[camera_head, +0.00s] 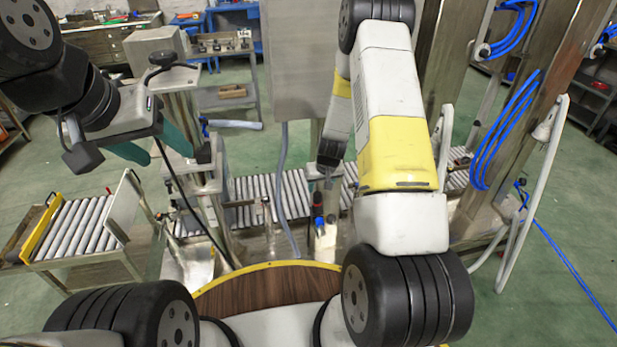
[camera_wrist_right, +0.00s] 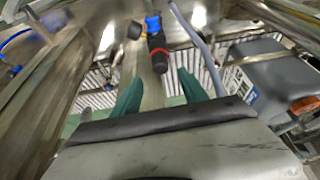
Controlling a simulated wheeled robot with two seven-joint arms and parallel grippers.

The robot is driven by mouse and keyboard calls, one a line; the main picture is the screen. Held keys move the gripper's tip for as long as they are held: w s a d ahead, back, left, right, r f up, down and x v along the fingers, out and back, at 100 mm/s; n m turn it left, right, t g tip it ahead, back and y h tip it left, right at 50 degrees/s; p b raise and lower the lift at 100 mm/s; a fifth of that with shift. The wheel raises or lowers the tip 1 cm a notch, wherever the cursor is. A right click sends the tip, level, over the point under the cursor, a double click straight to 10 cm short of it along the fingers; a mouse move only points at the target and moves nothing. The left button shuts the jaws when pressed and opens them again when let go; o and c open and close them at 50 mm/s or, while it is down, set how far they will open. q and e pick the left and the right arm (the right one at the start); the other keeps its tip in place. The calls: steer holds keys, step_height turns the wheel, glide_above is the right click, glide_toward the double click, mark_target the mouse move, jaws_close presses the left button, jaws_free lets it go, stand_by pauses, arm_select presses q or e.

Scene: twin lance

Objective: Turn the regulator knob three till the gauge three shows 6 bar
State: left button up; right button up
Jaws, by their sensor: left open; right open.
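My left gripper (camera_head: 168,152) is open and empty at the left, high above the floor.
A roller conveyor (camera_head: 262,190) runs across behind the wooden round top (camera_head: 265,288). Metal posts with blue hoses (camera_head: 510,125) stand at the right. A roller cart (camera_head: 75,232) stands at the left. A grey box (camera_wrist_right: 262,75) is right of the right gripper.

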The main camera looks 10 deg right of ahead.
mark_target(317, 194)
steer(key=x, duration=0.7)
jaws_close()
steer(key=shift+a, duration=0.1)
